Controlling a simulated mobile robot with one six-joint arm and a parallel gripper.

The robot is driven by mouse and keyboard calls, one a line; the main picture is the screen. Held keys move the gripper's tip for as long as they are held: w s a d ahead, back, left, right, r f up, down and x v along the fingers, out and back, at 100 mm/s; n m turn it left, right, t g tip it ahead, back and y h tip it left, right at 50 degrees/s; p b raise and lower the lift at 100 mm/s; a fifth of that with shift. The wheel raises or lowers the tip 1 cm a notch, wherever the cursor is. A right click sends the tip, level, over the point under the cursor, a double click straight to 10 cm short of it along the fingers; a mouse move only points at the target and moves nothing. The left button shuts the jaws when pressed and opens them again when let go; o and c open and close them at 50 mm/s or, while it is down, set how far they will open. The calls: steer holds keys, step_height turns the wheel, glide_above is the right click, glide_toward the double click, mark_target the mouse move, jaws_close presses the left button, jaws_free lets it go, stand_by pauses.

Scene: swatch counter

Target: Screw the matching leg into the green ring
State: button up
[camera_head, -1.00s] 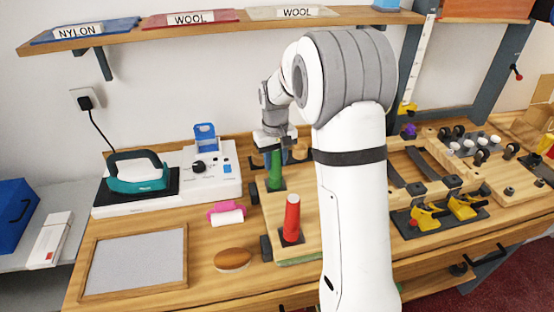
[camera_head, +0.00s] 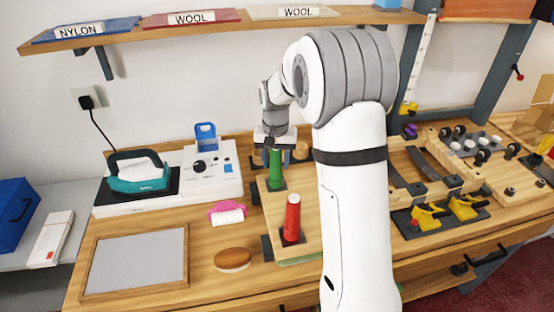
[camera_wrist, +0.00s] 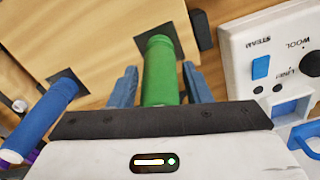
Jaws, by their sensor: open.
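A green leg (camera_head: 276,168) stands upright on a dark square plate on the wooden board, and it also shows in the wrist view (camera_wrist: 160,72). My gripper (camera_wrist: 160,84) is open, with one blue finger on each side of the green leg and a visible gap to both. In the head view my gripper (camera_head: 275,152) is at the leg's upper part. A red leg (camera_head: 292,218) stands on its own dark plate nearer the front. A blue leg (camera_wrist: 38,118) shows at the left of the wrist view. I cannot make out a green ring.
Left of the board are a white control unit (camera_head: 213,172) with a teal iron (camera_head: 139,178), a pink-and-white roll (camera_head: 228,215), a brown oval pad (camera_head: 233,259) and a framed grey panel (camera_head: 135,263). Yellow clamps (camera_head: 427,217) stand on the right. My arm hides part of the board.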

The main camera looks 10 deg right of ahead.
steer(key=n, duration=0.7)
steer(key=shift+d, duration=0.1)
steer(key=n, duration=0.7)
steer(key=shift+n, duration=0.4)
